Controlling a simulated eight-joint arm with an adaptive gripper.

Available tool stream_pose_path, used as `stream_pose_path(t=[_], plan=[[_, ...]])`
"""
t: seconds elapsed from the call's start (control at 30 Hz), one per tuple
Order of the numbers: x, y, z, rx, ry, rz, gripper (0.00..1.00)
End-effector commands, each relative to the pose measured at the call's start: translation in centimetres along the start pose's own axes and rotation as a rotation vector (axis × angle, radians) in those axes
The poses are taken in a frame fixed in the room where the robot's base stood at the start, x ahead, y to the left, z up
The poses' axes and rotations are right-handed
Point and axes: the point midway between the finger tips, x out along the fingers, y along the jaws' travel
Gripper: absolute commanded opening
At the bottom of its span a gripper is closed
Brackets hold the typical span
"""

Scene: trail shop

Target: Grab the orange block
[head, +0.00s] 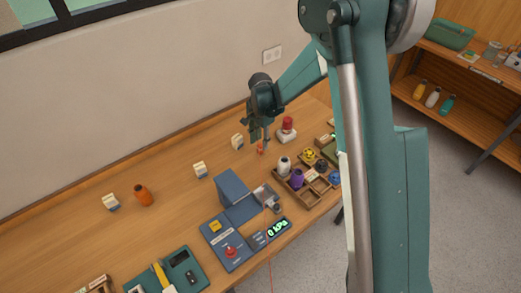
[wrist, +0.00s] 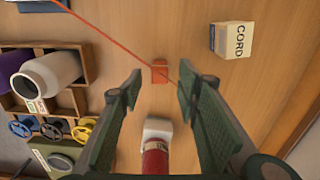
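The orange block (wrist: 159,72) stands on the wooden table in the wrist view, ahead of my fingertips and roughly midway between them. In the head view the orange block (head: 261,149) shows as a small patch just below my gripper (head: 261,136). In the wrist view my gripper (wrist: 160,88) is open, its two dark green fingers spread apart with nothing between the pads. A thin red-orange line passes close to the block in the wrist view; I cannot tell whether it touches it.
A red-topped white object (head: 287,130) stands close to my gripper. A CORD box (wrist: 232,40) stands right of the block in the wrist view. A wooden compartment tray (head: 308,198) holds spools. A blue device (head: 228,240) sits farther left. Bare table surrounds the block.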

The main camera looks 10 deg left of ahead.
Motion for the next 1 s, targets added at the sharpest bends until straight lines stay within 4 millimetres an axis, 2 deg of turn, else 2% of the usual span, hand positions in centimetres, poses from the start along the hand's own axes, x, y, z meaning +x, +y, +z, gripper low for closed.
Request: stream_pose_path(t=[0.27, 0.7, 1.0], plan=[[1.0, 0.0, 0.0, 0.000, 0.000, 0.000, 0.33], [4.9, 0.0, 0.0, 0.000, 0.000, 0.000, 0.33], [5.2, 0.1, 0.0, 0.000, 0.000, 0.000, 0.33]])
